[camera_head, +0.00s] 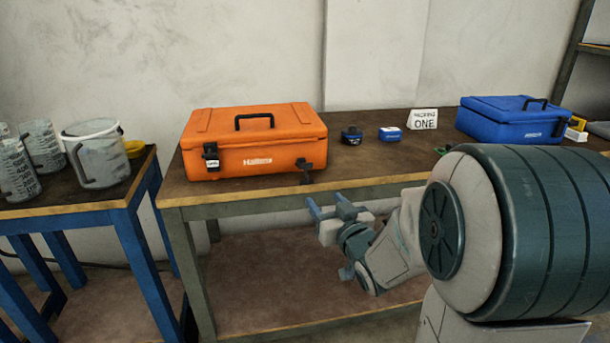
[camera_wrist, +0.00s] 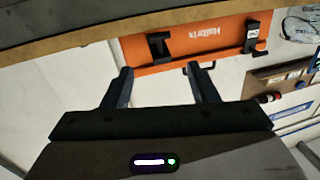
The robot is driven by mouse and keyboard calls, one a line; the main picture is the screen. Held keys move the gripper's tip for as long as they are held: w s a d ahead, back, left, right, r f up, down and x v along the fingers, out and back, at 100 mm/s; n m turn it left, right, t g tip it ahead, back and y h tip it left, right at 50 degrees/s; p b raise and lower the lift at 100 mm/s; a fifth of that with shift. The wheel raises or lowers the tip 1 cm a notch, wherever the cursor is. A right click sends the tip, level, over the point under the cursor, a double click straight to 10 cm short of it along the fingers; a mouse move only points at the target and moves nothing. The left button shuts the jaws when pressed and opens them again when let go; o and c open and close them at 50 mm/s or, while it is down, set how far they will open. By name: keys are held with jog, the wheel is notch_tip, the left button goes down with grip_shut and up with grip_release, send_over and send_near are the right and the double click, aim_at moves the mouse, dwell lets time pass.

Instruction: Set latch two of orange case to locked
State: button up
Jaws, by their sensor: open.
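The orange case (camera_head: 240,143) stands closed on the workbench, with a black handle on its lid. Its front has two black latches. The left latch (camera_head: 211,157) lies against the front and bears a small white label that I cannot read. The right latch (camera_head: 305,168) sticks out from the front near the right corner. In the wrist view the orange case (camera_wrist: 195,45) appears upside down, with the protruding latch (camera_wrist: 160,46) ahead of the fingers. My gripper (camera_head: 326,205) is open and empty, in front of and below the bench edge, apart from the case. Its fingers show in the wrist view (camera_wrist: 161,76).
The bench (camera_head: 370,160) also holds a black-and-blue item (camera_head: 352,136), a small blue box (camera_head: 390,134), a white sign (camera_head: 422,119) and a blue case (camera_head: 510,120). A side table at left bears a white bucket (camera_head: 98,160) and clear jugs (camera_head: 18,170). The bench's front edge lies close to my gripper.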

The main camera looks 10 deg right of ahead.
aim_at(307, 179)
jog(key=w, duration=0.4)
jog(key=w+a+b, duration=0.1)
jog(key=w, duration=0.3)
jog(key=w+a, duration=0.1)
jog(key=w, duration=0.3)
jog(key=shift+w+a, duration=0.1)
jog(key=shift+w, duration=0.05)
grip_shut()
